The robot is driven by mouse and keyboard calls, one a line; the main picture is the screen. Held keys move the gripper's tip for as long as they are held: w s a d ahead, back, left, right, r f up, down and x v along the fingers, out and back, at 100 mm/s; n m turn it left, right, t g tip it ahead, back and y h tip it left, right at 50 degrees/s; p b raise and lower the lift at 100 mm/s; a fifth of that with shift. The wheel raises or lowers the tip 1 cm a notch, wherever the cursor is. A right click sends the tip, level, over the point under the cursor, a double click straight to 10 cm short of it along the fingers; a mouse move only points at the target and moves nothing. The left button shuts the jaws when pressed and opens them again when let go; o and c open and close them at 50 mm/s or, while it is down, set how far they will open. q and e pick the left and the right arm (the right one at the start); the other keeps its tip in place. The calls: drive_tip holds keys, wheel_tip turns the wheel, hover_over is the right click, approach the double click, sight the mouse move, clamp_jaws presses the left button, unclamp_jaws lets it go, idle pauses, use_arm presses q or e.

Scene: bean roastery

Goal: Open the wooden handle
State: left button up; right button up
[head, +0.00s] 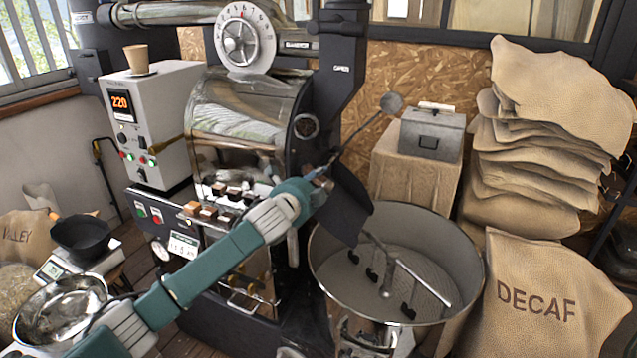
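My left arm reaches in from the lower left across the front of the roaster (240,115). Its gripper (322,174) is at the roaster's front, beside the dark discharge chute (346,212) and the lower end of a metal lever with a round grey weight (391,103). The fingers are small and partly hidden, so I cannot tell whether they are open or hold anything. No wooden handle shows clearly at the gripper; the arm may cover it. A brown wooden handle (166,144) sticks out at the drum's left side. My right gripper is not in view.
The round cooling tray (456,301) with its stirring arms stands right below the gripper. A control box (157,115) with a paper cup (138,58) is left. Burlap sacks (548,293) fill the right. Several wooden knobs (201,210) lie just behind my arm.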

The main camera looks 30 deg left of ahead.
use_arm(q)
clamp_jaws()
drive_tip(key=shift+s+d, duration=0.1)
drive_tip(key=shift+d, duration=0.2)
drive_tip(key=s+d+p, duration=0.3)
drive_tip(key=s+d, duration=0.2)
drive_tip(key=d, duration=0.3)
drive_tip(key=shift+d, duration=0.3)
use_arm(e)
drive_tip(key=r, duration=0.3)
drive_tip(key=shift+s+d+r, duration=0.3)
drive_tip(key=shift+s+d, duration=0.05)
use_arm(q)
drive_tip(key=o, duration=1.1)
unclamp_jaws()
drive_tip(key=shift+o, duration=0.2)
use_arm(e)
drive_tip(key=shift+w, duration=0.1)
